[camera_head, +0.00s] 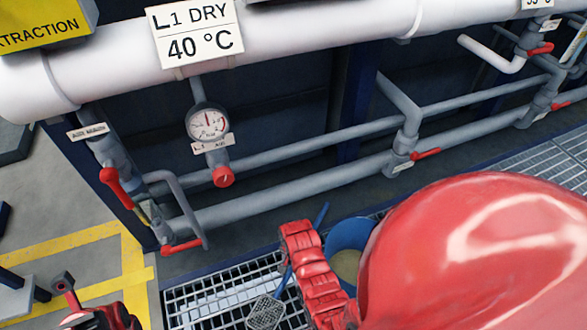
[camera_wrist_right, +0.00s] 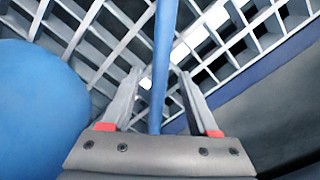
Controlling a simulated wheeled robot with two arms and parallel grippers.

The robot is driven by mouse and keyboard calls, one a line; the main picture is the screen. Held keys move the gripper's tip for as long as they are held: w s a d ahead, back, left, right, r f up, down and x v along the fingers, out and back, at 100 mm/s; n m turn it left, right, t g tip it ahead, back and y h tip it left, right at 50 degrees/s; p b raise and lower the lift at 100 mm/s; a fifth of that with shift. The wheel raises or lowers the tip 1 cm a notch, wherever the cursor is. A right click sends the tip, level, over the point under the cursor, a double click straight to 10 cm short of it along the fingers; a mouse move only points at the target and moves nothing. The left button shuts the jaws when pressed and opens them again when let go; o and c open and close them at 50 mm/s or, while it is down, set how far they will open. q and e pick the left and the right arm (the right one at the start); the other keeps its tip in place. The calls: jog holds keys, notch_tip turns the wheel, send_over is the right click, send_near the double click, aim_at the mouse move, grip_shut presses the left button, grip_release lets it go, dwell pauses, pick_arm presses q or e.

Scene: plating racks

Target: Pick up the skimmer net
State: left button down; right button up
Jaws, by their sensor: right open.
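The skimmer net has a thin blue handle and a pale mesh head (camera_head: 265,313). In the head view it leans beside the blue bucket, its head low over the grating and its handle partly behind my red right wrist. In the right wrist view the blue handle (camera_wrist_right: 164,50) runs between the two fingers of my open right gripper (camera_wrist_right: 158,76), with gaps on both sides. The head view hides these fingertips. Part of my left arm shows at the lower left of the head view; its jaw state is unclear.
A blue bucket (camera_head: 348,236) stands right beside my right wrist and also fills the left of the right wrist view (camera_wrist_right: 38,110). Grey pipes (camera_head: 290,195) with red valve handles and a gauge (camera_head: 208,123) run behind. Metal grating (camera_head: 200,300) covers the floor.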

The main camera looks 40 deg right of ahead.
jog(key=shift+c, duration=0.2)
grip_shut()
dwell(0.5)
